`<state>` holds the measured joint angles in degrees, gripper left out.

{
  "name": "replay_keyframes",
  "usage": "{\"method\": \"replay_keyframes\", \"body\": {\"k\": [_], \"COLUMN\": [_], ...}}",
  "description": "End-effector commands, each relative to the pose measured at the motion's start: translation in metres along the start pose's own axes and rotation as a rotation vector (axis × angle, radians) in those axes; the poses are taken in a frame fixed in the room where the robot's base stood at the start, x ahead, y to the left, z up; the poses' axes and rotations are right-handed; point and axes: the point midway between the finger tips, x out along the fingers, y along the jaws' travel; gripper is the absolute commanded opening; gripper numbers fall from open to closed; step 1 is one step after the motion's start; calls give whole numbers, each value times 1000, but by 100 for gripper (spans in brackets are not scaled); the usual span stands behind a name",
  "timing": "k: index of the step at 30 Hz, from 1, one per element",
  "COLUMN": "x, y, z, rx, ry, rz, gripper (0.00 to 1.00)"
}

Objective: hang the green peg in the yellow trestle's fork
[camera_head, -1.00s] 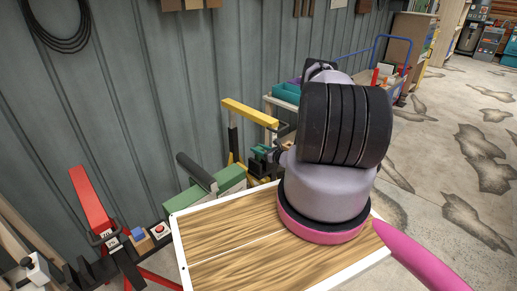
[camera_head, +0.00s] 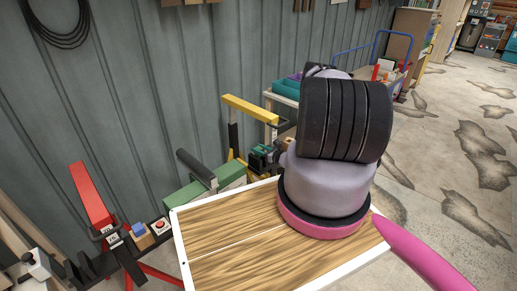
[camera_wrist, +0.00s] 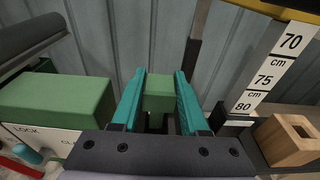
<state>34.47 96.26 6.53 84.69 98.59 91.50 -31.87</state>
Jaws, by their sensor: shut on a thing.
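The yellow trestle (camera_head: 250,108) stands by the wall, with a yellow top bar on a dark upright. In the wrist view its yellow edge (camera_wrist: 275,11) and a cm scale plate (camera_wrist: 275,68) show at upper right. My gripper (camera_wrist: 158,88) has teal fingers shut on the green peg (camera_wrist: 159,92), which shows as a green block end between them. In the head view my gripper (camera_head: 261,158) is beside the trestle's upright, below its top bar; the peg cannot be made out there. I cannot clearly pick out the fork or tell whether the peg touches it.
A long green block (camera_wrist: 58,103) with a dark cylinder (camera_wrist: 30,36) above it is left of my gripper. A wooden block with a hole (camera_wrist: 290,140) is at right. A red stand (camera_head: 92,198) is at far left.

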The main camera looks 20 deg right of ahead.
Motion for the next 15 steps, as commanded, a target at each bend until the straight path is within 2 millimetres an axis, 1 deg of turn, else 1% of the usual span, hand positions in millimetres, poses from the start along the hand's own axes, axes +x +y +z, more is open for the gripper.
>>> {"method": "replay_keyframes", "body": {"k": [11, 12, 14, 15], "x": [1, 1, 1, 1], "y": [0, 0, 0, 0], "z": [-10, -9, -9, -9], "rx": [0, 0, 0, 0], "ry": [0, 0, 0, 0], "rz": [0, 0, 0, 0], "gripper": [0, 56, 78, 79]}}
